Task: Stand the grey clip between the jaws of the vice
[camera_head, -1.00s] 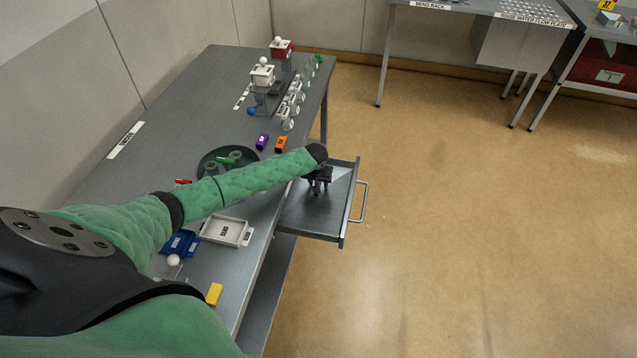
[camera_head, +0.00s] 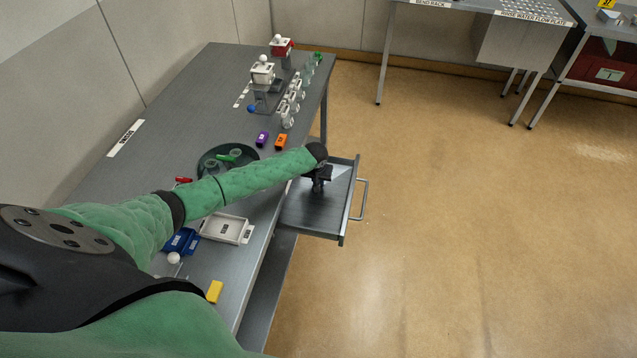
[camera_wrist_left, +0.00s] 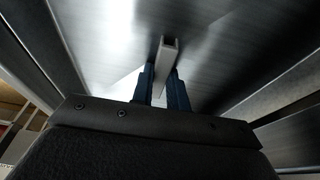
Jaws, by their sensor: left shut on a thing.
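My left gripper (camera_head: 317,190) reaches down into the open drawer (camera_head: 312,218) at the table's right side. In the left wrist view its dark blue fingers (camera_wrist_left: 161,83) are shut on the grey clip (camera_wrist_left: 168,48), a pale bar with a square, hollow-looking end. The clip sticks out past the fingertips over the drawer's metal floor. Whether it touches the floor I cannot tell. In the head view the clip is too small and hidden to make out. My right gripper is not in view.
The drawer has raised walls and a handle (camera_head: 361,200). Floor at right is clear.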

